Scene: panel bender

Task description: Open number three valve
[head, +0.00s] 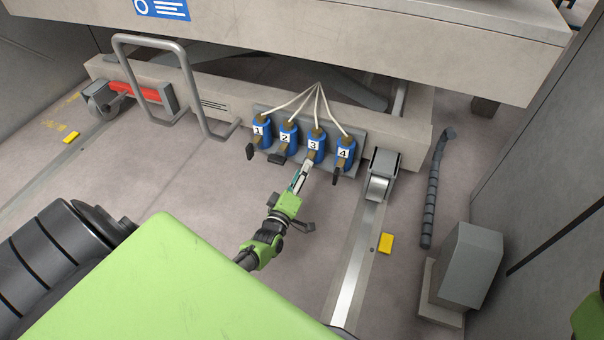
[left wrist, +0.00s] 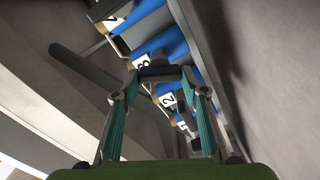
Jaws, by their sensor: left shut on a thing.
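Several blue valves numbered 1 to 4 sit in a row on a grey plate under the machine's lower beam. The number three valve (head: 315,143) is third from the left, and its "3" label also shows in the left wrist view (left wrist: 143,62). My left gripper (head: 302,175) reaches it from below and is shut on its dark handle (left wrist: 161,73). The gripper's fingers and hand partly hide this handle. The handles of valve 1 (head: 261,131), valve 2 (head: 287,136) and valve 4 (head: 345,152) hang free. My right gripper is out of view.
White hoses (head: 318,98) rise behind the valves. A bent grey tube handle (head: 160,42) stands left. A metal roller (head: 381,186) and floor rail (head: 358,250) are right. Open floor lies in front.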

